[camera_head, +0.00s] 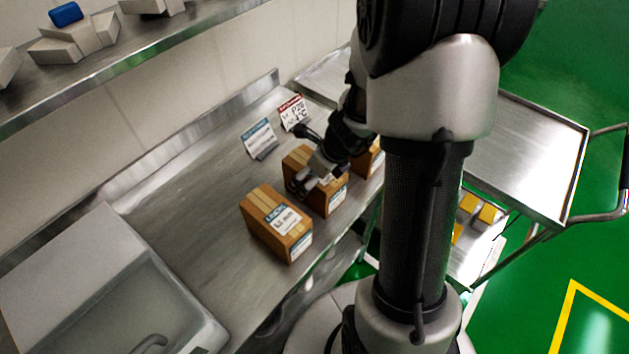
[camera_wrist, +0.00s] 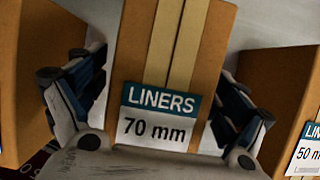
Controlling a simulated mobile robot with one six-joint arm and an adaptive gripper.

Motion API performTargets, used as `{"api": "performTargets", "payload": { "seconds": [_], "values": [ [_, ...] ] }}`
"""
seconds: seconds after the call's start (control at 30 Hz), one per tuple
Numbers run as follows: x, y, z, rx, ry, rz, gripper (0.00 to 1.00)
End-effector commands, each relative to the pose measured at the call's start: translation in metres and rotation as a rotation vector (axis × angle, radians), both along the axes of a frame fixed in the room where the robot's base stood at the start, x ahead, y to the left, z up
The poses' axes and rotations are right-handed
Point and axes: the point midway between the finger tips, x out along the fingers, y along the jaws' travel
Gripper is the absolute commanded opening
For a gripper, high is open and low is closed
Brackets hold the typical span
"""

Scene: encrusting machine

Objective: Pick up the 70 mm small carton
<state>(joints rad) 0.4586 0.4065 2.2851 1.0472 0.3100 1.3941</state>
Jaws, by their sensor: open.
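The 70 mm carton (camera_wrist: 190,60) is a brown box with pale tape and a white and blue label reading "LINERS 70 mm". It fills the middle of the wrist view. In the head view it is the middle carton (camera_head: 328,202) of a row on the steel counter, partly hidden by my gripper. My gripper (camera_wrist: 158,103) is open, with one finger on each side of this carton. Gaps show between the fingers and its sides. In the head view my gripper (camera_head: 312,180) is low over the carton's top.
A carton labelled 50 mm (camera_wrist: 275,90) stands close on the right in the wrist view, and another carton (camera_wrist: 40,60) on the left. Two sign cards (camera_head: 259,138) stand behind the row. The steel counter (camera_head: 185,195) is clear between the row and the sink.

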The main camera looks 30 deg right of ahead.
Motion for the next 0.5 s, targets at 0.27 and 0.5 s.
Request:
{"api": "performTargets", "payload": {
  "seconds": [0.27, 0.5],
  "values": [
    [-0.0001, 0.0, -0.0003, 0.0, 0.0, 0.0, 0.9],
    [0.0, 0.0001, -0.0002, 0.0, 0.0, 0.001, 0.74]
  ]
}}
